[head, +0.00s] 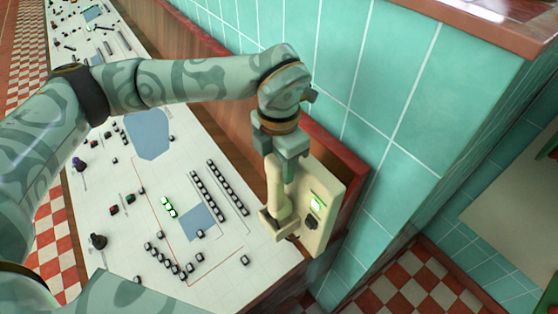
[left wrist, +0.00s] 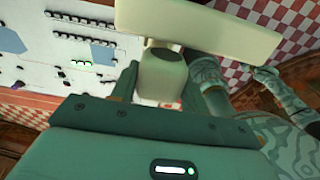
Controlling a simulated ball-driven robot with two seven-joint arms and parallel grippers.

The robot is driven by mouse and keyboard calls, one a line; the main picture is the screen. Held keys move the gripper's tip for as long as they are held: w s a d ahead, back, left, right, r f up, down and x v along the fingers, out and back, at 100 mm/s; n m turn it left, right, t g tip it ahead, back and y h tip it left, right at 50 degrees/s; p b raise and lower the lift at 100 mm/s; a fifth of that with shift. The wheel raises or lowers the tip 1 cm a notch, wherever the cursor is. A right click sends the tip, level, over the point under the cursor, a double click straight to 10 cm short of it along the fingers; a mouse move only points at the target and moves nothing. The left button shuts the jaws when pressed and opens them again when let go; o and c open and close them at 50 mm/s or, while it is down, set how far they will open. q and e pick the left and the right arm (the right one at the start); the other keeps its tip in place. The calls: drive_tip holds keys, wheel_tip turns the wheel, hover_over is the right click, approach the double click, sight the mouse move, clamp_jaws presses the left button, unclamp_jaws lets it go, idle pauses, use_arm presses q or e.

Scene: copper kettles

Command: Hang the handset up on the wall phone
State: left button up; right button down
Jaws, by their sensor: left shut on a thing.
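The cream wall phone (head: 325,190) is mounted on the red-brown panel at the corner, with a lit green window and a dark knob on its face. The cream handset (head: 274,185) is upright along the phone's left side. Its lower end is close to the cradle; I cannot tell whether it rests in it. My left gripper (head: 287,165) is shut on the handset near its upper end. In the left wrist view the handset's end (left wrist: 165,72) shows between the fingers, with the phone's cream body (left wrist: 200,25) beyond. My right gripper is not seen.
A white control desk (head: 225,255) with several small buttons and blue panels lies left of the phone. A teal tiled wall (head: 385,90) with a brown ledge (head: 480,25) stands behind and to the right. The checkered floor (head: 400,280) is open at the lower right.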

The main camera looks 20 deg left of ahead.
use_arm(q)
drive_tip(key=shift+f+b, duration=2.1)
drive_tip(key=shift+f, duration=0.45)
idle(1.3)
drive_tip(key=o, duration=1.6)
drive_tip(key=shift+r+p, duration=2.3)
drive_tip(key=shift+r, duration=1.75)
